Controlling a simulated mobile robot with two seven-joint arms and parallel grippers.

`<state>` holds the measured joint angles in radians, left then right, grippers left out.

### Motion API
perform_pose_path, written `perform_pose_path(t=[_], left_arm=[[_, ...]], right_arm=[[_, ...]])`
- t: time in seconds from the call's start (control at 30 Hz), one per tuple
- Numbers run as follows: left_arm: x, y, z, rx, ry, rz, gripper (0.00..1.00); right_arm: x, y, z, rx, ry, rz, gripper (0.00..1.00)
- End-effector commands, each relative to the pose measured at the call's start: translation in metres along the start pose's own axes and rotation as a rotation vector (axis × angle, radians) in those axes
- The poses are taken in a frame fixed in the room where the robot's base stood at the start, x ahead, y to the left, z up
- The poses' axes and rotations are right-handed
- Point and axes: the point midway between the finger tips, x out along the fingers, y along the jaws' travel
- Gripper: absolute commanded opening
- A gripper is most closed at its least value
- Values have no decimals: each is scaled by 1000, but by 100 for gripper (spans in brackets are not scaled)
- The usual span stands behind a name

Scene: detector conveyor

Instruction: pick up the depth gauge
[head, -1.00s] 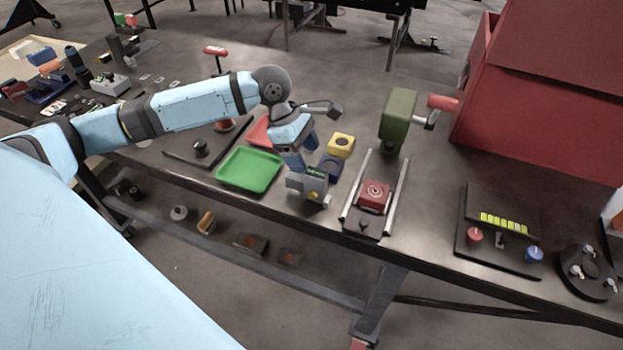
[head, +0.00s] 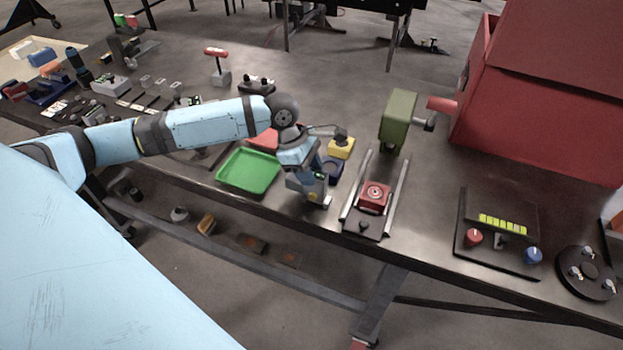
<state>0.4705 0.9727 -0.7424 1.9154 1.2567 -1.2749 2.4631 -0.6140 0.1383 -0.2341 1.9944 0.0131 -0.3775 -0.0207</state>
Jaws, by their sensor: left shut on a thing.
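The depth gauge (head: 308,187) looks like a small grey body with a small green display and a yellow spot. It is near the front edge of the bench, right of the green tray. My left gripper (head: 306,174) comes down over it from above and is shut on it. The gripper and wrist hide part of the gauge. I cannot tell whether the gauge touches the bench. My right gripper is not in view.
The green tray (head: 248,171) is close on the left, with a red tray (head: 265,141) behind it. A railed fixture (head: 363,222) and a green post (head: 397,122) are further right.

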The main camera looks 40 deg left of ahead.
Motion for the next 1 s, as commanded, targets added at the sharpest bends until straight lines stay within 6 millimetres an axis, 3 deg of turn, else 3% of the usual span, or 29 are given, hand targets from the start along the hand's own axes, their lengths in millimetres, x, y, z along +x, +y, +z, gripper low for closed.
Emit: perform_pose_path(t=[0.37,0.57,0.67,1.0], left_arm=[[-4,1,2,1,-1,2,0],[-24,1,10,2,-3,4,0],[-43,1,18,3,-3,5,0],[-132,1,55,3,-2,5,0]], right_arm=[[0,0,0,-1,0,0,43],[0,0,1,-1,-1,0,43],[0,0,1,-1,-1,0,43],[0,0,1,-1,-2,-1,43]])
